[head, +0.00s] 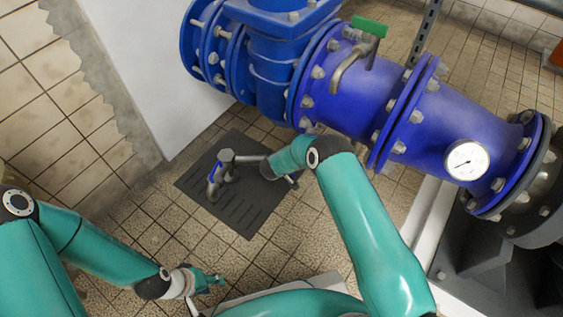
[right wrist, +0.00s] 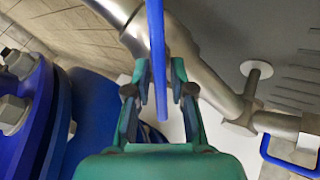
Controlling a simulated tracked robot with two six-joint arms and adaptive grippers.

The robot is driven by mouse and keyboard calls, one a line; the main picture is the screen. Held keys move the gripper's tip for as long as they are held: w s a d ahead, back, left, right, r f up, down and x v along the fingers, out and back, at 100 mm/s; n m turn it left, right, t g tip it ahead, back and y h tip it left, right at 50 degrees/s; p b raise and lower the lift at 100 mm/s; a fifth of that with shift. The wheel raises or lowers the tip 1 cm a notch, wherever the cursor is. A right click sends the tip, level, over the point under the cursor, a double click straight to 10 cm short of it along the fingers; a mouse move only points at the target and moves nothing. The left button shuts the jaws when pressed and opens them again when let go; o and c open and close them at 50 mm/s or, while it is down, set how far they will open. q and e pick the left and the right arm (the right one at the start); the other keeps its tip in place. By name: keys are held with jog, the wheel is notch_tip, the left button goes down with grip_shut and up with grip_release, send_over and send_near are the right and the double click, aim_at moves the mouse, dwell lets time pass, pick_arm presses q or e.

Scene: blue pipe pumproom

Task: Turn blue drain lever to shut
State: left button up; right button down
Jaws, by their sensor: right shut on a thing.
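The blue drain lever (right wrist: 157,60) is a flat blue bar in the right wrist view, running from the top edge down between the fingers. My right gripper (right wrist: 158,90) is shut on it, a finger on each side. Behind it runs a bare grey metal pipe (right wrist: 205,75).
A second blue handle (right wrist: 292,163) shows at the right wrist view's lower right. The large blue pipe (head: 400,110) with bolted flanges, a gauge (head: 466,160) and a green-handled valve (head: 369,27) stands close to the right arm. A dark floor grate (head: 240,215) lies below.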

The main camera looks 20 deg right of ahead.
jog(key=m, duration=0.4)
jog(key=shift+d+r+y, duration=0.1)
jog(key=shift+d+y, duration=0.15)
jog(key=shift+y, duration=0.15)
jog(key=m, duration=0.4)
jog(key=shift+d+y, duration=0.15)
jog(key=shift+y, duration=0.15)
jog(key=c, duration=1.2)
grip_release()
jog(key=shift+r, duration=0.1)
jog(key=v, duration=1.1)
jog(key=shift+s+r, duration=0.25)
jog(key=shift+r, duration=0.05)
